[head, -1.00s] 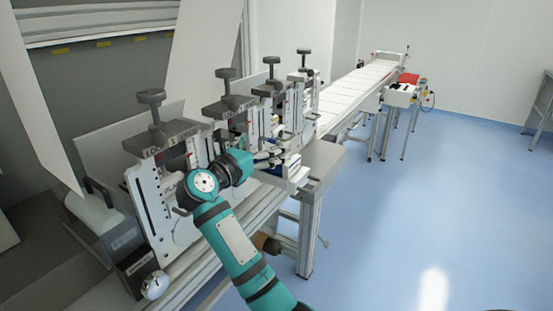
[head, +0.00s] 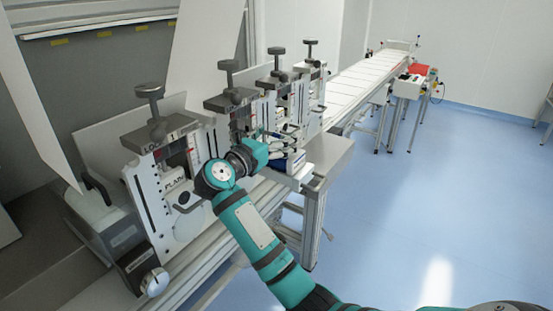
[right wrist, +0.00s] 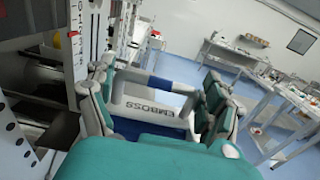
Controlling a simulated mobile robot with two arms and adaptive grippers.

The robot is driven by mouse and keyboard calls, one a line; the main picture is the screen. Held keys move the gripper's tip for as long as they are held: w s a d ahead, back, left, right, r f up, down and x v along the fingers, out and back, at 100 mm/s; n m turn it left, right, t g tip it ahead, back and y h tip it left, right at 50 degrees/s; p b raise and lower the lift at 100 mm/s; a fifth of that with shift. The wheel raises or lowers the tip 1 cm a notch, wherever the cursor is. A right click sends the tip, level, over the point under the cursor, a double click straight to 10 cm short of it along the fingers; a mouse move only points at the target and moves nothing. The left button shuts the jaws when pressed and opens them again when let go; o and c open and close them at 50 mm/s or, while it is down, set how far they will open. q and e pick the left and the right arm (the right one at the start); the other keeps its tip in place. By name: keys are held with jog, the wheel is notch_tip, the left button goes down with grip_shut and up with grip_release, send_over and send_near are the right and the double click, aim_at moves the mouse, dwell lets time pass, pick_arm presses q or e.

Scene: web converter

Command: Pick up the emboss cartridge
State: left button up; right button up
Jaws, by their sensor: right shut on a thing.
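The emboss cartridge (right wrist: 152,108) is a white and blue piece with a handle bar, lettered EMBOSS, in the middle of the right wrist view. My right gripper (right wrist: 158,95) is shut on it, with grey finger pads on either side. In the head view my right gripper (head: 279,147) reaches in at the far stations, and the blue and white cartridge (head: 291,162) shows partly behind it. I cannot tell whether the cartridge is clear of its station. My left gripper is not in view.
A near station (head: 160,135) with a top knob holds a block lettered PLAIN. Similar stations stand close behind it in a row. A steel table end (head: 328,155) lies right of the gripper. A conveyor (head: 350,90) runs to the back; the blue floor at right is open.

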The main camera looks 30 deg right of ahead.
jog(key=shift+c, duration=1.2)
